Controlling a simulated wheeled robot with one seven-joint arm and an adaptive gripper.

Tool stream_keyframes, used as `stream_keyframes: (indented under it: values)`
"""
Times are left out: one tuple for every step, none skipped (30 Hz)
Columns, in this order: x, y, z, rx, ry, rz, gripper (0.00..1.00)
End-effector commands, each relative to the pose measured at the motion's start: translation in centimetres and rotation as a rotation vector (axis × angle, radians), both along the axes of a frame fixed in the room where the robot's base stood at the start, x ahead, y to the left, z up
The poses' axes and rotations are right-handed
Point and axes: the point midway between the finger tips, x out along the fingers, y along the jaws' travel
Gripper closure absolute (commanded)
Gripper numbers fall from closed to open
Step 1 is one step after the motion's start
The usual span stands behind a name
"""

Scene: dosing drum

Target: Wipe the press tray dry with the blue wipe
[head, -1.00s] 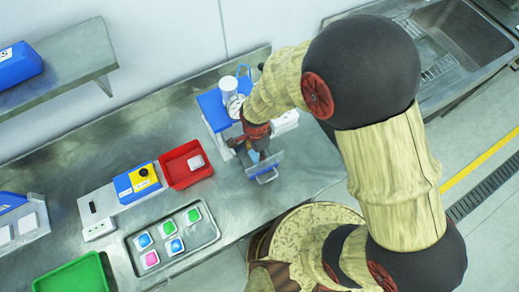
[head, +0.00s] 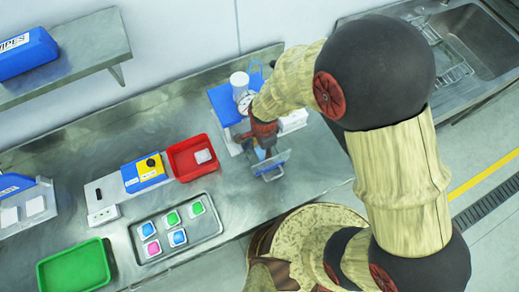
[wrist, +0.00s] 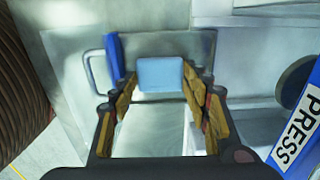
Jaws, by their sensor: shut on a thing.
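My gripper (wrist: 158,88) is shut on the light blue wipe (wrist: 160,74), which sits between its fingertips in the wrist view. In the head view my gripper (head: 263,148) is at the front of the press (head: 226,106), over the press tray. The tray (wrist: 75,75) is a grey metal surface with a blue edge and a loop handle at the left in the wrist view. Its blue front and handle (head: 271,168) also show in the head view. I cannot tell whether the wipe touches the tray. My gripper and arm hide part of the press.
Left of the press are a red bin (head: 190,170) with a white piece, a yellow-and-blue device (head: 146,170), a metal tray (head: 207,232) with several coloured pads and a green bin (head: 75,270). A wipes box (head: 25,53) is on the shelf. A sink (head: 480,40) is at the right.

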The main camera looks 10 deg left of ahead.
Motion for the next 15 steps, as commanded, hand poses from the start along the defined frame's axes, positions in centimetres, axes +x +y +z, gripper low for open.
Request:
stream_keyframes:
  values:
    - [0.2,-0.3,0.0,0.000,0.000,-0.001,0.93]
    - [0.2,-0.4,0.0,0.000,0.000,-0.001,0.93]
    - [0.3,-0.6,0.0,0.000,0.000,0.000,0.93]
    - [0.4,-0.7,-0.1,0.000,0.000,0.000,0.93]
    - [0.5,-0.9,-0.1,0.000,0.000,-0.001,0.93]
    - [0.6,-1.1,-0.1,0.000,0.000,-0.002,0.93]
    - [0.7,-1.2,-0.1,0.000,0.000,-0.002,0.93]
    - [0.8,-1.3,-0.1,0.000,0.000,-0.001,0.93]
    - [0.9,-1.4,-0.1,0.000,0.000,0.000,0.93]
    - [0.9,-1.5,-0.1,0.000,0.000,0.000,0.93]
    - [1.0,-1.6,-0.1,0.000,0.000,0.000,0.93]
    - [1.0,-1.7,-0.1,0.000,0.000,0.001,0.93]
    - [1.0,-1.7,-0.1,0.000,0.000,0.001,0.93]
    - [1.0,-1.7,-0.1,0.000,0.000,0.001,0.93]
    - [1.0,-1.7,-0.1,0.000,0.000,0.001,0.93]
